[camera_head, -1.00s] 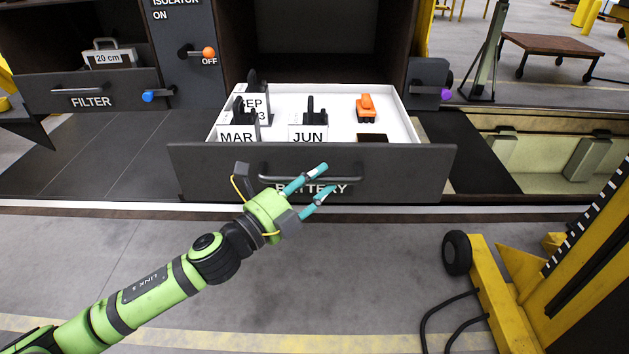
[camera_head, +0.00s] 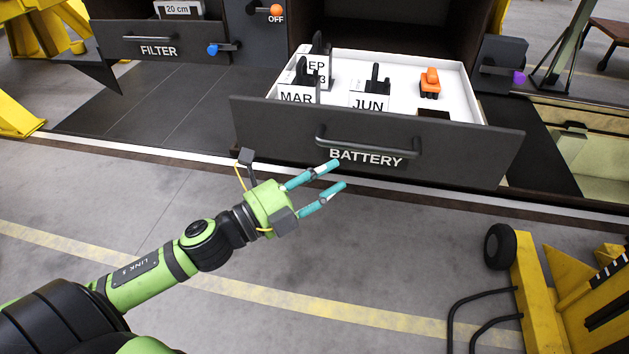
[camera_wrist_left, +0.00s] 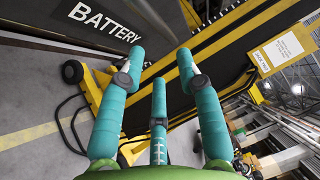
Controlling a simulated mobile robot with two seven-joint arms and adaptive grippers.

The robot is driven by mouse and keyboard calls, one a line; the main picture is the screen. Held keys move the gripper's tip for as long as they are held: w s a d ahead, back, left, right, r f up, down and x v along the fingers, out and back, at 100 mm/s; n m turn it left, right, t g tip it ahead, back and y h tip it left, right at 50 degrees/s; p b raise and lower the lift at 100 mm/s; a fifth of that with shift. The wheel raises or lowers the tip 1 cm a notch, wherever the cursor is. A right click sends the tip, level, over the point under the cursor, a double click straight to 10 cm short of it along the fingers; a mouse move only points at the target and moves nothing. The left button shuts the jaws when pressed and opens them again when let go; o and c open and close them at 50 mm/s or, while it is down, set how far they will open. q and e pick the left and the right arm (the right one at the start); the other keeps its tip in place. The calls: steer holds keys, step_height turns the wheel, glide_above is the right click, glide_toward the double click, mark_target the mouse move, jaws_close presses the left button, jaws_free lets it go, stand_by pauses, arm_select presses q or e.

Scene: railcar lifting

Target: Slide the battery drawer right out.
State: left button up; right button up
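The battery drawer (camera_head: 450,150) is pulled part way out of the cabinet, and its white tray shows. Its dark front carries a bar handle (camera_head: 368,147) above the word BATTERY. In the tray stand blocks labelled MAR (camera_head: 297,95) and JUN (camera_head: 370,100), one partly hidden behind MAR, and an orange item (camera_head: 431,84). My left gripper (camera_head: 341,175) is open and empty, in front of the drawer and apart from the handle. In the left wrist view its teal fingers (camera_wrist_left: 158,75) are spread with nothing between them. My right gripper is not in view.
The filter drawer (camera_head: 150,47) with a blue knob (camera_head: 213,50) is at the upper left. An orange isolator knob (camera_head: 277,10) is above. A yellow wheeled machine (camera_head: 550,290) with black hoses stands at the lower right. Open floor lies in front of the drawer.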

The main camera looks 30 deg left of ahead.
arm_select(q)
steer(key=shift+v, duration=0.95)
steer(key=w+a+f+n+y, duration=0.1)
steer(key=a+f+n+y, duration=0.15)
steer(key=f, duration=0.45)
steer(key=w+a+f+n+g+y, duration=0.1)
steer(key=a+f+n+y, duration=0.1)
steer(key=a+f+n, duration=0.3)
steer(key=w+a+f+n+y, duration=0.1)
steer(key=a+f+n+y, duration=0.15)
steer(key=f, duration=0.55)
steer(key=s+a+f+n+g+y, duration=0.2)
steer(key=s+f, duration=0.1)
steer(key=f, duration=0.6)
steer(key=s+a+f+n+g+y, duration=0.1)
steer(key=s+a+f+n+g, duration=0.15)
steer(key=f, duration=0.55)
steer(key=s+d+f+n+g, duration=0.3)
steer(key=s+f+n+g, duration=0.1)
steer(key=s+f, duration=0.95)
steer(key=s+d+f+n+g, duration=0.2)
steer(key=s+d+f, duration=0.3)
steer(key=s, duration=0.4)
steer(key=s+d+f+n+g, duration=0.2)
steer(key=s+d+f+g, duration=0.2)
steer(key=s+f, duration=0.3)
steer(key=s+d, duration=0.1)
steer(key=s, duration=0.2)
steer(key=shift+s, duration=0.3)
